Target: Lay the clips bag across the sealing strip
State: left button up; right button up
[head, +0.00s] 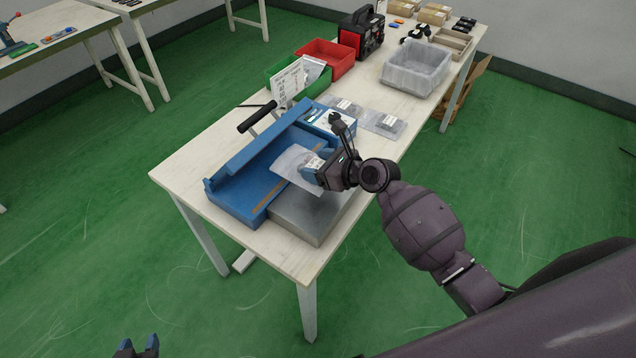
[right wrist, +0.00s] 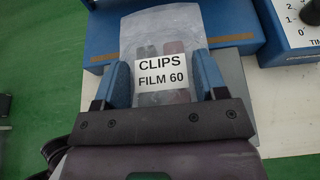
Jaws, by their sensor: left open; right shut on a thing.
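The clips bag (head: 293,164) is a clear plastic pouch with a white label. My right gripper (head: 318,166) is shut on it, and the right wrist view shows the label (right wrist: 162,73) reading "CLIPS FILM 60" between the blue fingers (right wrist: 166,80). The bag's far end reaches over the blue sealer (head: 243,198), whose tan sealing strip (head: 268,195) runs along its near edge. The sealer's blue arm (head: 255,146) is raised, with a black handle. Whether the bag touches the strip I cannot tell. My left gripper (head: 137,347) is open and empty, low at the bottom left, away from the table.
A grey metal platform (head: 295,218) adjoins the sealer's near side. A control box with a dial (right wrist: 291,26) stands beside it. Bagged parts (head: 384,123), a green bin (head: 285,78), a red bin (head: 325,57) and a clear grey tub (head: 416,69) stand farther along the table (head: 190,160).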

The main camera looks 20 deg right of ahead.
notch_tip(320, 180, down, 5)
jog(key=shift+f+b, duration=0.1)
jog(key=shift+b, duration=0.7)
jog(key=shift+f, duration=0.3)
pick_arm(q)
jog(key=f, duration=0.2)
jog(key=shift+s+a+f, duration=0.1)
jog(key=shift+s+f, duration=0.2)
jog(key=shift+s, duration=0.1)
pick_arm(e)
jog(key=shift+r, duration=0.1)
jog(key=o, duration=0.9)
pick_arm(q)
jog(key=shift+w, duration=0.15)
pick_arm(e)
jog(key=shift+o, duration=0.2)
pick_arm(q)
jog(key=shift+r, duration=0.1)
